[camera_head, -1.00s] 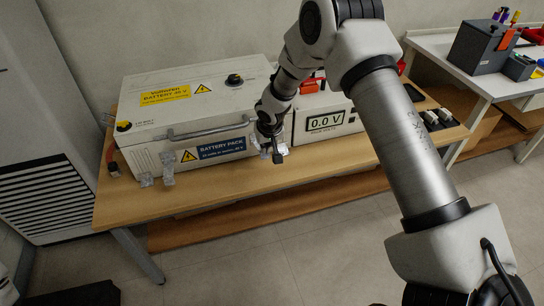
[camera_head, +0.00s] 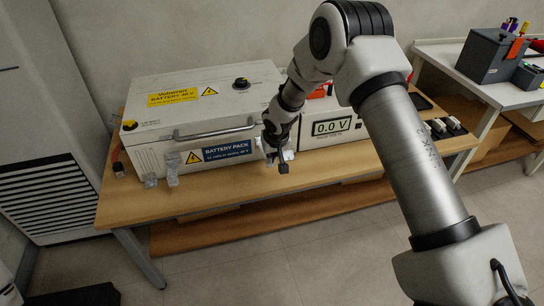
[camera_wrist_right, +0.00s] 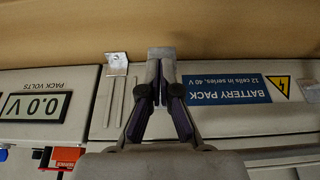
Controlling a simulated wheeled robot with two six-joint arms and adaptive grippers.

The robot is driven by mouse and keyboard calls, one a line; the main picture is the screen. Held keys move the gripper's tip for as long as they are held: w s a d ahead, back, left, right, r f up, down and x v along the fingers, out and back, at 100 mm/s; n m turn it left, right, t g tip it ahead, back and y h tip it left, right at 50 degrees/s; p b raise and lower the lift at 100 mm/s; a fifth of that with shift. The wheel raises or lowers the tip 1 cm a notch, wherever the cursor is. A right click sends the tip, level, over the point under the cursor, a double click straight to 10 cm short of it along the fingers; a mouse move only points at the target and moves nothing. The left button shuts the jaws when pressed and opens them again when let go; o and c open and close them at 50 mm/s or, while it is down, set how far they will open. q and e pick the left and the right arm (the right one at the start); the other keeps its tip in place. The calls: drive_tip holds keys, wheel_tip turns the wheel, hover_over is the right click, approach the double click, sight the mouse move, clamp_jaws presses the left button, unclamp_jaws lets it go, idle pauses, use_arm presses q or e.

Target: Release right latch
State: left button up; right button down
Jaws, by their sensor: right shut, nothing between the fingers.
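The battery pack box (camera_head: 205,108) stands on the wooden table, its front facing me. A small shiny metal latch part (camera_head: 289,155) shows at its lower right front, beside my right gripper. In the right wrist view a bent metal tab with a hole (camera_wrist_right: 117,63) sits left of the fingers, apart from them. My right gripper (camera_head: 282,168) is at this corner, fingers together and empty; it also shows in the right wrist view (camera_wrist_right: 161,75). A grey piece lies at the fingertips; I cannot tell whether it is latch or fingertip. My left gripper is out of view.
The left latch parts (camera_head: 172,172) stand at the box's front left. A metal handle bar (camera_head: 213,132) juts from the front. The volt display (camera_head: 331,127) reads 0.0 V to the right. A dark grey bin (camera_head: 490,50) stands on the side bench. The table's front strip is mostly clear.

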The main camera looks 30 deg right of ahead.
drive_tip(key=r+p, duration=0.2)
drive_tip(key=r, duration=0.1)
drive_tip(key=r+p, duration=0.1)
drive_tip(key=p, duration=0.1)
drive_tip(key=shift+w+r, duration=0.35)
drive_tip(key=s+a+r+b, duration=0.1)
drive_tip(key=s+r+b, duration=0.1)
drive_tip(key=s+r, duration=0.45)
drive_tip(key=s+a+f+g+p, duration=0.3)
drive_tip(key=s+f+g, duration=0.2)
drive_tip(key=s+f, duration=0.75)
drive_tip(key=s+a+f+n+p, duration=0.1)
drive_tip(key=s+a+f, duration=0.1)
drive_tip(key=s, duration=0.8)
drive_tip(key=s+a+f+n+t+p, duration=0.1)
drive_tip(key=s+f, duration=0.3)
drive_tip(key=s, duration=0.5)
drive_tip(key=shift+s+a+f+y+p, duration=0.15)
drive_tip(key=shift+s+a+y+p, duration=0.15)
drive_tip(key=shift+s+a+y, duration=0.15)
